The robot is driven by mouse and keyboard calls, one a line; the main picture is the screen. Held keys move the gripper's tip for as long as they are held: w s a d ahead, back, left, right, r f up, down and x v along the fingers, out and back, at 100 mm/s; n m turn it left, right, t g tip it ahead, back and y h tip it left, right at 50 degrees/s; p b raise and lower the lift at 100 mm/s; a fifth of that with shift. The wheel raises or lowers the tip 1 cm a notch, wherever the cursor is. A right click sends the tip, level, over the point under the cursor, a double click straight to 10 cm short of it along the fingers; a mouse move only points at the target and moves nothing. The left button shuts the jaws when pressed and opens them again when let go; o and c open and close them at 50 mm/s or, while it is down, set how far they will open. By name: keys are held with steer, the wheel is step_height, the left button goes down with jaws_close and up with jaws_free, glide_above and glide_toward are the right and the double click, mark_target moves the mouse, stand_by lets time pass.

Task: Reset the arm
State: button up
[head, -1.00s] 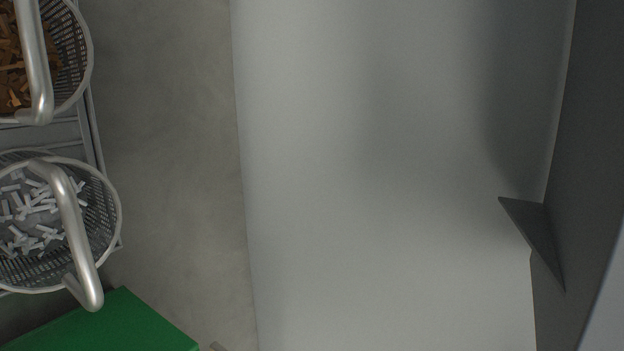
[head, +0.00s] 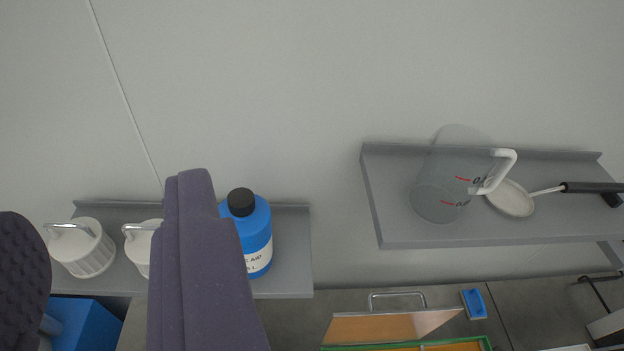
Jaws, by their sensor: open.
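My gripper (head: 105,215) shows at the lower left of the head view as two dark purple, textured fingers. They stand wide apart with nothing held between them. They appear in front of a grey wall shelf (head: 290,255), hiding part of it. Whether they touch anything there cannot be told. The rest of my arm is out of view.
The right shelf (head: 390,215) bears a clear jug (head: 440,190) and a strainer (head: 512,200). A blue box (head: 85,325) is below. The upper wall is bare.

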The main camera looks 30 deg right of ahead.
step_height(320, 180, down, 11)
steer(key=b, duration=1.1)
steer(key=shift+f, duration=0.15)
